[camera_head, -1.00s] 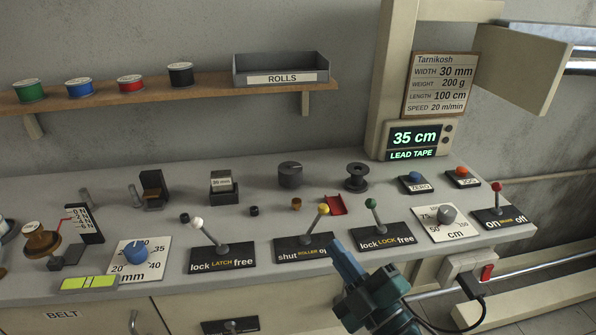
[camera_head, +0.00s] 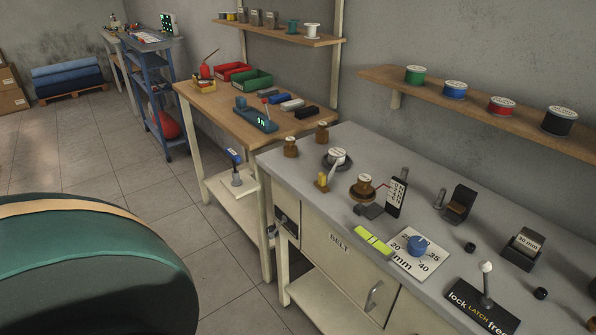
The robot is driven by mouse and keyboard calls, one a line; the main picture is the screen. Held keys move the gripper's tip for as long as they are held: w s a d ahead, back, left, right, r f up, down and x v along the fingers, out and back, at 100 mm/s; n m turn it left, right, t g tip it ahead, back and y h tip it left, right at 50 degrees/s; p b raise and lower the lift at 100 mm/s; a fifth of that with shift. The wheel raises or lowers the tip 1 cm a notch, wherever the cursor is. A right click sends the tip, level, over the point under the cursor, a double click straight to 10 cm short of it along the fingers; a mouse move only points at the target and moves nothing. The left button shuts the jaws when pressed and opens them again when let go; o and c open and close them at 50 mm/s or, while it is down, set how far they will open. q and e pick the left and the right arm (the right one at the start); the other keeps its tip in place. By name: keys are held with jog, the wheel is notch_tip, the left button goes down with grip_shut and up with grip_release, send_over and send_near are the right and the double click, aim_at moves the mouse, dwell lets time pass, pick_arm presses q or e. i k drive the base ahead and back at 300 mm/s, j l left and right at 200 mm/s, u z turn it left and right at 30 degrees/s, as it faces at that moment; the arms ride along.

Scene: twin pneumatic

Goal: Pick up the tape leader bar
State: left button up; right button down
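I cannot pick out anything as the tape leader bar for certain. A small yellow-green bar (camera_head: 373,241) with dark marks lies at the bench's front edge, left of the blue mm dial (camera_head: 418,244); I cannot tell whether it is connected with the tape. Brown and dark spool-like parts (camera_head: 364,187) stand behind it, beside a dark upright scale plate (camera_head: 396,197). Neither gripper is in view.
The grey bench (camera_head: 310,175) runs to the lower right, with a white-knobbed latch lever (camera_head: 487,282). A wooden table (camera_head: 222,117) with red and green bins stands beyond it. A large rounded dark green shape covers the lower left. Tiled floor (camera_head: 110,150) is open between.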

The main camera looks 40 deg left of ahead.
aim_at(320, 184)
jog(key=k+u, duration=0.1)
jog(key=u, duration=1)
